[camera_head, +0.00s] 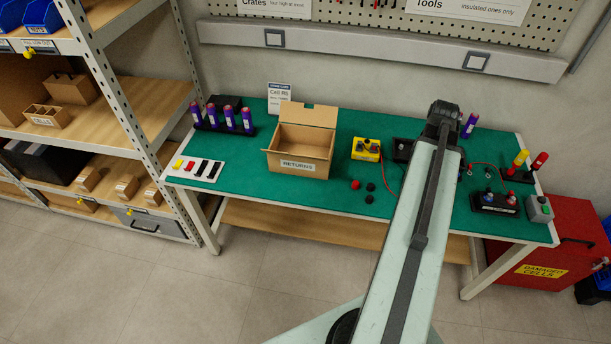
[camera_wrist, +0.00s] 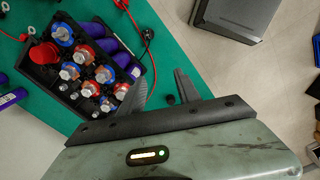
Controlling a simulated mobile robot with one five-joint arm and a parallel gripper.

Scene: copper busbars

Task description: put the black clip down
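Two slim black clips (camera_head: 209,169) lie in a white tray (camera_head: 174,173) at the left end of the green table, beside a yellow and a red one. I cannot tell which black clip the task means. My gripper (camera_wrist: 160,90) shows in the wrist view with its two dark fingers spread apart and no clip between them. A small round black thing (camera_wrist: 170,100) shows in the gap; I cannot tell whether it is near the fingers or lies below. In the head view my arm hides the gripper, at the table's back right.
A battery pack (camera_wrist: 88,65) with red and blue terminals is left of the fingers in the wrist view. An open RETURNS box (camera_head: 297,163), a yellow box (camera_head: 366,150) and loose caps (camera_head: 369,199) stand mid-table. A red cabinet (camera_head: 545,255) is at right.

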